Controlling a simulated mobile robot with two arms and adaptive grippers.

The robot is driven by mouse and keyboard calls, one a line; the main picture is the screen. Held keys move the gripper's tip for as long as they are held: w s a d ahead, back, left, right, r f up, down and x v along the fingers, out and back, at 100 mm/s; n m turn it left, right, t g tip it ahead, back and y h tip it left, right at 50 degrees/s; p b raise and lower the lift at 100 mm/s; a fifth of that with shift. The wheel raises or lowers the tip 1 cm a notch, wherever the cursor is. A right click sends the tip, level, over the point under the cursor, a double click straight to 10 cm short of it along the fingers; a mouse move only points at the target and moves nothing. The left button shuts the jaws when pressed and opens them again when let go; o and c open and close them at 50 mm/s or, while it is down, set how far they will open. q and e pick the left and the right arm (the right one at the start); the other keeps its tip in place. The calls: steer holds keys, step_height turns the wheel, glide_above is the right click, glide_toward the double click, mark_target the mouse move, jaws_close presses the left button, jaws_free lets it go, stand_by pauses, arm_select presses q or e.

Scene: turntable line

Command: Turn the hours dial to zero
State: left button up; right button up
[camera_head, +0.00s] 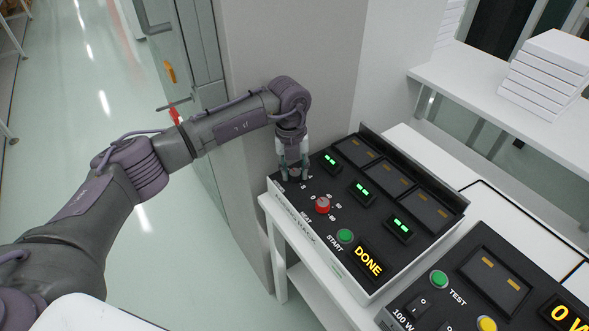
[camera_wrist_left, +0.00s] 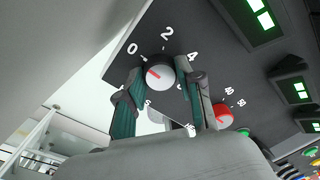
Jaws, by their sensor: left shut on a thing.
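The hours dial (camera_wrist_left: 163,80) is a grey round knob with a red mark, set on a black panel with the figures 0, 2 and 4 around it. In the left wrist view its red mark points to the left and slightly up, on the side of the 0. My left gripper (camera_head: 294,172) points down at the far left corner of the panel. Its two fingers are shut on the dial from both sides, as the left wrist view (camera_wrist_left: 158,90) shows. In the head view the fingers mostly hide the dial. My right gripper is not in view.
A red dial (camera_head: 322,205) sits close beside on the same control box, with a green START button (camera_head: 345,236) and a DONE display (camera_head: 369,259). Several green-lit displays (camera_head: 362,191) stand behind. A second box with a TEST button (camera_head: 439,279) is at the right.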

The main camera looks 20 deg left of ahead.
mark_target(292, 173)
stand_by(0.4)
arm_select(q)
steer(key=o, duration=1.2)
steer(key=shift+c, duration=0.2)
step_height(292, 173, up, 12)
steer(key=shift+a, duration=0.35)
steer(key=shift+s, duration=0.1)
